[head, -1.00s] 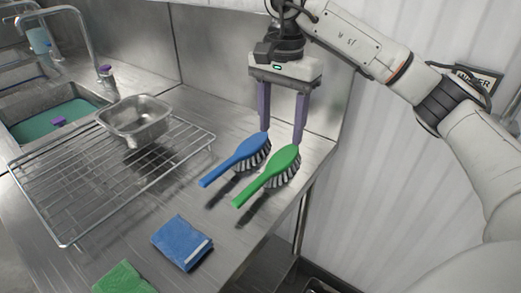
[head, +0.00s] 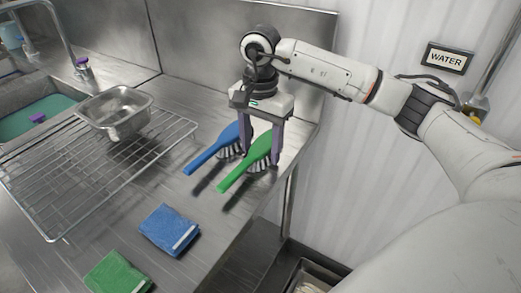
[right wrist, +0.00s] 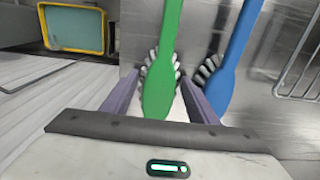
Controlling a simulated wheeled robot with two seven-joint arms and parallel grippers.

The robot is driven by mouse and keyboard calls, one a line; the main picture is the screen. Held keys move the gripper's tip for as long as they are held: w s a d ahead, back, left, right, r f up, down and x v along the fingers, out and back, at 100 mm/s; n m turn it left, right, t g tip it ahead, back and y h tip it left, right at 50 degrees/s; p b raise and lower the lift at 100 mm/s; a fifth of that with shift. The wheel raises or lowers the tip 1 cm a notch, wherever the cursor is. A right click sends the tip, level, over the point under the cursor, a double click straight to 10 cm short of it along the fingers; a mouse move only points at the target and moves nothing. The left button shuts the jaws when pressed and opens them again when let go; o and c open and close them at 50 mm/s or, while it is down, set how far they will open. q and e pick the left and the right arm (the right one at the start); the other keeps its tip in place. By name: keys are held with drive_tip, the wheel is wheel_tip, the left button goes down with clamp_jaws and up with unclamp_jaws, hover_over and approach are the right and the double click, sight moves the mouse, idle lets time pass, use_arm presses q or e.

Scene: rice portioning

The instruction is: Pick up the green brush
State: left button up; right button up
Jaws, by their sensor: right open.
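The green brush (head: 247,163) lies on the steel counter with its bristles down and its handle toward the lower left in the head view. My right gripper (head: 260,152) is open over its head end. In the right wrist view the green brush (right wrist: 163,80) lies between the two purple fingers of the right gripper (right wrist: 160,95), with a gap on each side. The blue brush (head: 213,147) lies beside it on the left; in the right wrist view the blue brush (right wrist: 228,75) is just outside one finger. My left gripper is not in view.
A wire rack (head: 68,185) holds a metal pan (head: 115,118) on the left, near a sink (head: 38,122). A blue folded cloth (head: 168,230) and a green cloth (head: 117,274) lie at the front. The counter's right edge is close to the brushes.

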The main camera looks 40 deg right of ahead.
drive_tip(key=c, duration=1.2)
drive_tip(key=shift+r, duration=0.15)
wheel_tip(320, 180, up, 10)
drive_tip(key=shift+b, duration=0.3)
